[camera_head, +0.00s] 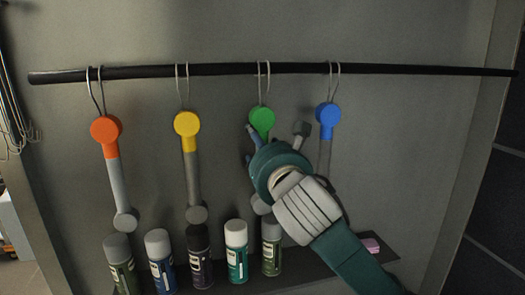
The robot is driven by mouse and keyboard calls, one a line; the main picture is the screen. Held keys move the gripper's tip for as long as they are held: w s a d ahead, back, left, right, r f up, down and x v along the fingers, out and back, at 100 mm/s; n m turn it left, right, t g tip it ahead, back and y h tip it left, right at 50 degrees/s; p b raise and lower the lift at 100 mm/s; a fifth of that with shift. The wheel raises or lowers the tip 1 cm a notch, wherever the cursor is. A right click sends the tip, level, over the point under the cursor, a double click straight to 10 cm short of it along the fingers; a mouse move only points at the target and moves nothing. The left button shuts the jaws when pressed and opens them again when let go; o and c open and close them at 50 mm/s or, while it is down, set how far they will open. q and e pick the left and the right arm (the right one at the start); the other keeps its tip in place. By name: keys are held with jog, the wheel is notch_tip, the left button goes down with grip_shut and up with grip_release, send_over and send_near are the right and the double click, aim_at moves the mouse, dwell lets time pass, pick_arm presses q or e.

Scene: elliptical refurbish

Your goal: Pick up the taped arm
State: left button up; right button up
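Several grey arms with coloured, round-ended tops hang from wire hooks. They are an orange-topped arm (117,180), a yellow-topped arm (192,170), a green-topped arm (262,118) and a blue-topped arm (327,117). I cannot tell which one the task calls taped. My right gripper (277,134) comes in from the lower right, its fingers spread apart. Its left finger overlaps the green top in the picture; I cannot tell whether they touch. My gripper and wrist hide most of the green-topped arm and the lower part of the blue-topped one. My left gripper is not in view.
A black rail (220,69) on the grey wall holds the hooks. Below, several spray cans, including a teal one (236,252), stand in a row on a dark shelf (310,268). A small pink item (371,246) lies at its right. The wall right of the blue-topped arm is clear.

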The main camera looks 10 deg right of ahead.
jog(key=shift+w+a+f, duration=0.1)
jog(key=shift+w, duration=0.25)
jog(key=shift+s, duration=0.15)
jog(key=c, duration=1.3)
jog(key=shift+r, duration=0.25)
